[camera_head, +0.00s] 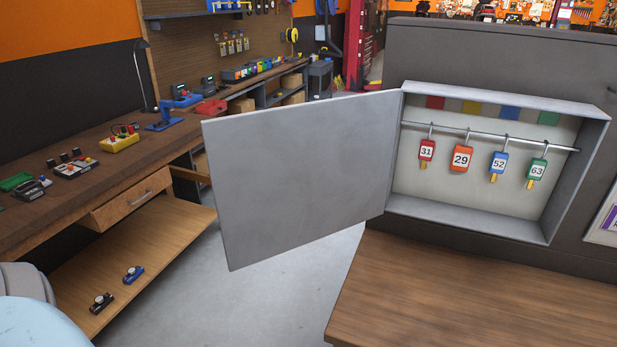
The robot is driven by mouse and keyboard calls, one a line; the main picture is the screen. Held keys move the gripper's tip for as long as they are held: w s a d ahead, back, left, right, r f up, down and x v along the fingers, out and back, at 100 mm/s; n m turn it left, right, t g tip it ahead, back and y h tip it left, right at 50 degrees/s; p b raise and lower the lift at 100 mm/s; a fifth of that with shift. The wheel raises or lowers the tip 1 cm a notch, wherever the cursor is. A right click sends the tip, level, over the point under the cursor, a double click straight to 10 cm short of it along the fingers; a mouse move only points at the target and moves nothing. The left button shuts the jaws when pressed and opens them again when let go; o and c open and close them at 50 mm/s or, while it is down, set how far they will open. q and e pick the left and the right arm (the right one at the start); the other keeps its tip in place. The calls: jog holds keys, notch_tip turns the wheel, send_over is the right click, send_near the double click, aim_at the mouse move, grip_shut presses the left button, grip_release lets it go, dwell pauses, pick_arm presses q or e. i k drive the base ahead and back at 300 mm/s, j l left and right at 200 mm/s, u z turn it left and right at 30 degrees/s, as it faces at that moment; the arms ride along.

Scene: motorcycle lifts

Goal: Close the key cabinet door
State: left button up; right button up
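The key cabinet (420,208) is a shallow grey metal box on a dark panel at the right. Its flat grey door (300,175) is hinged on the cabinet's left edge and stands wide open, swung out to the left. Inside, a rail (485,137) carries numbered key tags: red 31 (427,150), orange 29 (461,158), blue 52 (498,163) and green 63 (537,171). Neither of my grippers is in view. Nothing touches the door.
A wooden counter (450,300) lies below the cabinet. A workbench (60,205) with tools and an open lower shelf (150,255) runs along the left. Grey floor (270,290) is clear between them. A dark panel (480,55) surrounds the cabinet.

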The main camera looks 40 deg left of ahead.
aim_at(284, 179)
jog(key=j+z, duration=0.15)
jog(key=j, duration=0.2)
jog(key=k+j+z, duration=0.1)
jog(key=j, duration=0.2)
jog(key=k+j+z, duration=0.15)
jog(key=j, duration=0.2)
jog(key=j+z, duration=0.2)
jog(key=j, duration=0.3)
jog(key=k+j+z, duration=0.2)
jog(key=j, duration=0.3)
jog(key=j+z, duration=0.45)
jog(key=j, duration=0.6)
jog(key=j+z, duration=0.15)
jog(key=j, duration=0.85)
